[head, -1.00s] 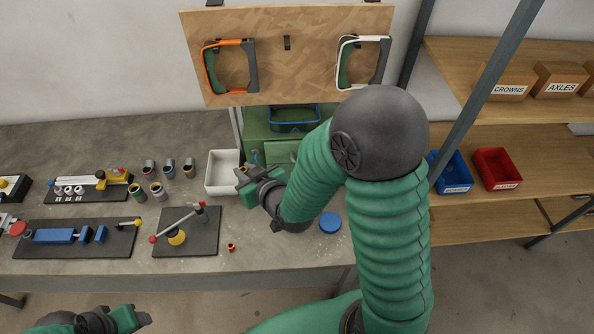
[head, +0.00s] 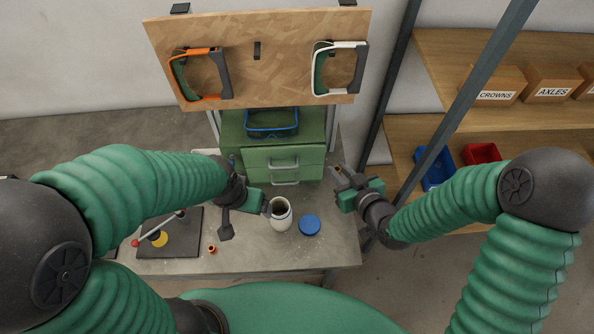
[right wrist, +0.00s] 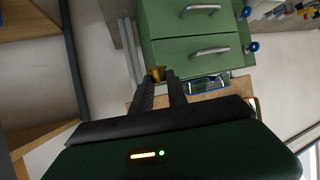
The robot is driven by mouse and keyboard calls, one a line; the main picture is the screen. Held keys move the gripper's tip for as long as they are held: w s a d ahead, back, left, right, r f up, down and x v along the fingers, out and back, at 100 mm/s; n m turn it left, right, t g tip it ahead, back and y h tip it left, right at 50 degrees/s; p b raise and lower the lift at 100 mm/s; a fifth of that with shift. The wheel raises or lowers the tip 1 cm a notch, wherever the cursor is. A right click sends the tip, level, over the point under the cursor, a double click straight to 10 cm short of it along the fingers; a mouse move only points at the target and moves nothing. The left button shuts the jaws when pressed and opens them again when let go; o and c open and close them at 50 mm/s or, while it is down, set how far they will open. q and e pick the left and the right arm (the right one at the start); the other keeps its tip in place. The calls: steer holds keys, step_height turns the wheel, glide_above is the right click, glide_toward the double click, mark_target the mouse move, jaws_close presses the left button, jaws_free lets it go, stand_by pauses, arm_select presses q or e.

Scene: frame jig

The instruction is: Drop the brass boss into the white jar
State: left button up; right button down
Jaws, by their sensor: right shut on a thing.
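The brass boss (right wrist: 157,73) is between the fingertips of my right gripper (right wrist: 162,84) in the right wrist view. In the head view my right gripper (head: 340,172) is shut on it, right of the white jar and apart from it, near the bench's right end. The white jar (head: 281,219) stands upright on the bench with its dark mouth open. My left gripper (head: 266,208) is at the jar's left side; whether its fingers are open or shut on the jar is unclear.
A blue round lid (head: 310,225) lies just right of the jar. A small copper-coloured ring (head: 212,248) lies at the front left. A green drawer cabinet (head: 284,158) stands behind. A shelf post (head: 460,105) rises near my right arm.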

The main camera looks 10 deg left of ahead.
arm_select(q)
step_height(320, 180, up, 4)
steer(key=a+p, duration=0.1)
steer(key=p, duration=0.2)
arm_select(e)
steer(key=s+a+r+n+g+y, duration=0.1)
steer(key=s+a+n+g+y, duration=0.15)
steer(key=a, duration=0.45)
steer(key=s+a+n+g+y, duration=0.1)
steer(key=s+a+n+g, duration=0.1)
steer(key=s+a+n, duration=0.3)
arm_select(q)
steer(key=b+x, duration=0.2)
steer(key=s+b+x, duration=0.1)
steer(key=b+x, duration=0.1)
steer(key=shift+d+f+b, duration=0.1)
steer(key=shift+f+b, duration=0.2)
steer(key=shift+b, duration=0.1)
arm_select(e)
steer(key=f, duration=0.2)
steer(key=f+m, duration=0.1)
steer(key=a+f+m, duration=0.1)
steer(key=f, duration=0.1)
steer(key=shift+w+a+f, duration=0.1)
steer(key=shift+w+f, duration=0.25)
